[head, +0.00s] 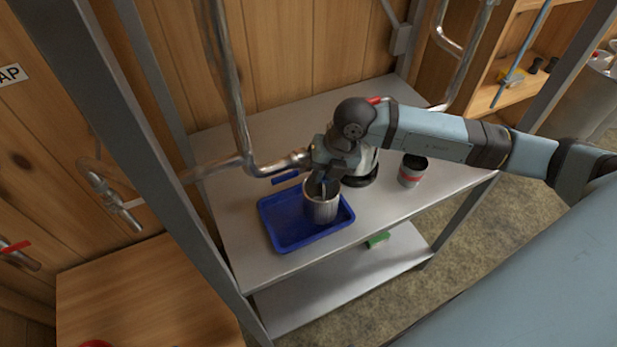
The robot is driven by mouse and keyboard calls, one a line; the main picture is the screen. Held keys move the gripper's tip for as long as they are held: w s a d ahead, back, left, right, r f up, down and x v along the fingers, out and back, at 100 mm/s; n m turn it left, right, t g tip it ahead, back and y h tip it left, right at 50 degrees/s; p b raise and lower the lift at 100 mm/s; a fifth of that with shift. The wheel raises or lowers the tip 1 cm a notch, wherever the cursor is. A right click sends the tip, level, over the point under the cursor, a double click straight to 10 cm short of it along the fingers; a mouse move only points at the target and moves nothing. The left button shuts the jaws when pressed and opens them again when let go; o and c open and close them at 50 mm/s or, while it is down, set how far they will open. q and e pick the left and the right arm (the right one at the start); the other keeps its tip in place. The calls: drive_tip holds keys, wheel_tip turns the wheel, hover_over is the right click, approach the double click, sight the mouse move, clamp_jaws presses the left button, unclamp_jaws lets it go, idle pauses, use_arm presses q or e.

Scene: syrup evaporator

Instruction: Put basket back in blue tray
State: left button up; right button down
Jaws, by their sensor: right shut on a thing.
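The blue tray (283,229) lies on the grey metal table, left of the middle of the head view. The basket (321,208), a small silver metal cup shape, is over the right part of the tray. I cannot tell whether its bottom touches the tray floor. My right gripper (322,186) reaches down from above and is shut on the basket at its top. The fingertips are partly hidden by the wrist and the basket. My left gripper is not in view.
A metal pipe (240,110) with a blue-handled valve (285,178) hangs just behind the tray. A dark-lidded can with a red band (411,171) stands to the right, and a dark round base (362,179) is behind the basket. A steel post (150,150) rises at the left.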

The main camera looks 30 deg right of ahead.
sight(305, 188)
drive_tip(key=shift+w+a+f+p, duration=0.3)
drive_tip(key=shift+a+f, duration=0.15)
drive_tip(key=shift+a, duration=0.2)
drive_tip(key=shift+w+a+f+p, duration=0.15)
drive_tip(key=shift+w+a+f, duration=0.2)
drive_tip(key=shift+a, duration=0.25)
drive_tip(key=shift+w+a+f, duration=0.1)
drive_tip(key=shift+a+f, duration=0.1)
drive_tip(key=shift+f, duration=0.2)
drive_tip(key=shift+f, duration=0.2)
drive_tip(key=c, duration=1.1)
unclamp_jaws()
drive_tip(key=shift+r, duration=0.1)
drive_tip(key=shift+c, duration=0.2)
